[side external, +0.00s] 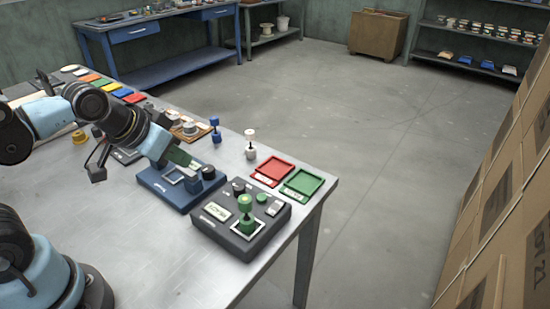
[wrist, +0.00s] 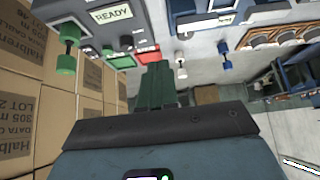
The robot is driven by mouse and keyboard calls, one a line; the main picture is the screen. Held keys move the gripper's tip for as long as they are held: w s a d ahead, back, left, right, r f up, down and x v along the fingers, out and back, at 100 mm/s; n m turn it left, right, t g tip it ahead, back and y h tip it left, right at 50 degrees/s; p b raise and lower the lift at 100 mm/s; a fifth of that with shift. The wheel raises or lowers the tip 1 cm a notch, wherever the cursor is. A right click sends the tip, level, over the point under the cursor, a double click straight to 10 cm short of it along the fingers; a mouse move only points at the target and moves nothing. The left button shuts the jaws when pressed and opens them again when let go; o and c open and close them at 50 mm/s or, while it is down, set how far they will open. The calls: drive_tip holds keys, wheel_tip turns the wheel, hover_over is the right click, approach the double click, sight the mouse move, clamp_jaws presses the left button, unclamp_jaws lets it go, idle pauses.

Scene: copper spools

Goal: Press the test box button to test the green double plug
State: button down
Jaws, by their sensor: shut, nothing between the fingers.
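The dark grey test box (side external: 258,243) stands near the table's front right corner. The green double plug (side external: 246,215) stands upright in its framed square; it also shows in the wrist view (wrist: 68,48). A lit display (side external: 217,211) on the box reads READY in the wrist view (wrist: 113,12). A round green part (side external: 261,198) and a dark round knob (side external: 238,186) sit along the box's far side; I cannot tell which is the button. My gripper (side external: 192,166), with green fingers, is shut and empty above the blue box, left of the test box.
The blue box (side external: 172,194) lies under my gripper. A red tray (side external: 272,170) and a green tray (side external: 303,182) lie behind the test box. A white double plug (side external: 250,145) and a blue double plug (side external: 215,130) stand farther back. Cardboard boxes (side external: 500,180) are stacked right, off the table.

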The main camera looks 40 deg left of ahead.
drive_tip(key=shift+w, duration=0.1)
drive_tip(key=r+g+h, duration=0.1)
drive_tip(key=r+h, duration=0.1)
drive_tip(key=h, duration=0.5)
hover_over(257, 196)
drive_tip(key=shift+f+m, duration=0.25)
drive_tip(key=shift+m, duration=0.05)
drive_tip(key=shift+f, duration=0.15)
drive_tip(key=shift+f, duration=4.25)
drive_tip(key=shift+f, duration=0.1)
drive_tip(key=shift+f, duration=0.3)
drive_tip(key=shift+f, duration=0.5)
drive_tip(key=shift+r, duration=0.95)
